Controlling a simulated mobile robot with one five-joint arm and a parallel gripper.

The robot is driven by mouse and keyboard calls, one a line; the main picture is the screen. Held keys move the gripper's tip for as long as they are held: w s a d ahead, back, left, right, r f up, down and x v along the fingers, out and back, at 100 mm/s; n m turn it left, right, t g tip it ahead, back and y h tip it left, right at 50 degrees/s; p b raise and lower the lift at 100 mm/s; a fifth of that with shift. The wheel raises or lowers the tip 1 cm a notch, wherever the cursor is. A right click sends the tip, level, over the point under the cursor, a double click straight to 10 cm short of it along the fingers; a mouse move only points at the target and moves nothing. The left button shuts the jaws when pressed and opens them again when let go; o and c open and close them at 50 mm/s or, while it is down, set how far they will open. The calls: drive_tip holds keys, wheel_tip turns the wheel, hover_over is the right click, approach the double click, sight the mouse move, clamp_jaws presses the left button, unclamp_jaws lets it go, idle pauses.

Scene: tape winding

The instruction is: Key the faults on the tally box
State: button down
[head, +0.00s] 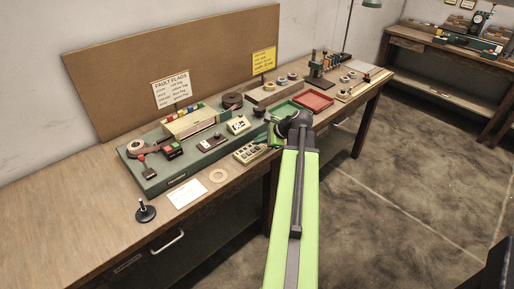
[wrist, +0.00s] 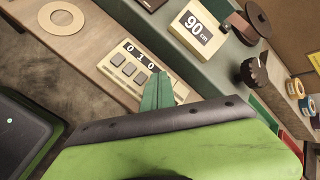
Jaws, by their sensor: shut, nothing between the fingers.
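The tally box (head: 250,152) is a small cream box with grey keys, on the bench's front edge. In the wrist view, the tally box (wrist: 127,51) shows the digits 0 1 0 above its keys. My gripper (wrist: 158,74) is shut and empty, with its green fingertips over the box's right part. The fingers hide some of the keys, and I cannot tell whether they touch one. In the head view, my gripper (head: 271,140) is at the box's right side, partly hidden by my arm.
A display reading 90 cm (wrist: 193,27) stands behind the box on the green winding base (head: 153,180). A tan ring (head: 218,175) and a white card (head: 187,194) lie to the left. A red tray (head: 313,101) is to the right. A FAULT FLAGS sign (head: 171,89) stands behind.

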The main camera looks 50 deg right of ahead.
sight(259, 148)
drive_tip(key=shift+r+p, duration=2.55)
drive_tip(key=shift+r, duration=0.1)
drive_tip(key=shift+f, duration=0.15)
